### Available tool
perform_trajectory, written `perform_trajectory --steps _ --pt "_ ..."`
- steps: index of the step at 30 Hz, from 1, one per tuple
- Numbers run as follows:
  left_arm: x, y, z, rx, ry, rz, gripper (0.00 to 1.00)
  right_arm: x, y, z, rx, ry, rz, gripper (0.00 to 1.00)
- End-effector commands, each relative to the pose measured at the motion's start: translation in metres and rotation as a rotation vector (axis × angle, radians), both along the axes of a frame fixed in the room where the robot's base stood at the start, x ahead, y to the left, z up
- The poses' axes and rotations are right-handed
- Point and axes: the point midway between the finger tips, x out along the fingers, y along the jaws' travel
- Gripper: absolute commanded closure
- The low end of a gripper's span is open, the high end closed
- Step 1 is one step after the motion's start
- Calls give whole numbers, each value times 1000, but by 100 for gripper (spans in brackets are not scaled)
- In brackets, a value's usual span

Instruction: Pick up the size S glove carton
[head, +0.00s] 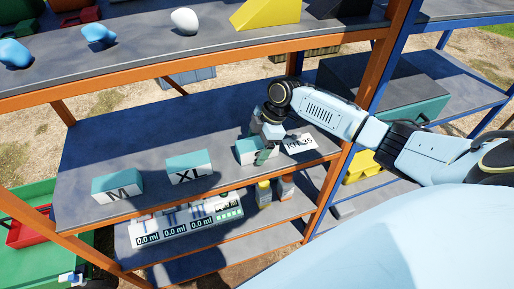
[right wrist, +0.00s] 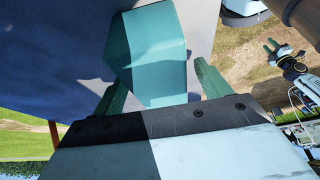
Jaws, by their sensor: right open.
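Three teal-and-white glove cartons stand on the middle shelf in the head view: one marked M (head: 117,186), one marked XL (head: 189,167), and a third (head: 247,151) at my right gripper. The third carton's size mark is hidden. My right gripper (head: 268,143) reaches down at this carton, its fingers partly covering it. In the right wrist view, the teal carton (right wrist: 148,55) lies ahead of and between the two spread green fingers, with gaps beside it. What seems to be my left gripper (right wrist: 272,46) shows small at the right edge; its jaw state is unclear.
A KIT 35 label (head: 300,143) lies right of the third carton, near an orange upright (head: 345,160). Meters reading 0.0 ml (head: 174,229) and bottles (head: 264,193) stand below. The shelf behind the cartons is clear.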

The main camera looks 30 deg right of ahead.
Motion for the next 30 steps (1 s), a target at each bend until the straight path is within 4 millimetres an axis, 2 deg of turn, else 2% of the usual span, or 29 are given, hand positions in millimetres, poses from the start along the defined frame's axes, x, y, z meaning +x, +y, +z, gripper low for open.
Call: perform_trajectory --steps 2,13,23,26,30 --pt "0 0 0 0 0 0 64 0 0 0 0 0 0 25" --pt "0 0 0 0 0 0 64 0 0 0 0 0 0 73" --pt "0 0 -1 0 0 -1 64 0 0 3 0 -1 0 74" --pt "0 0 -1 0 0 -1 64 1 0 10 0 -3 0 74" --pt "1 0 -2 0 -1 -1 64 1 0 31 1 -5 0 74"
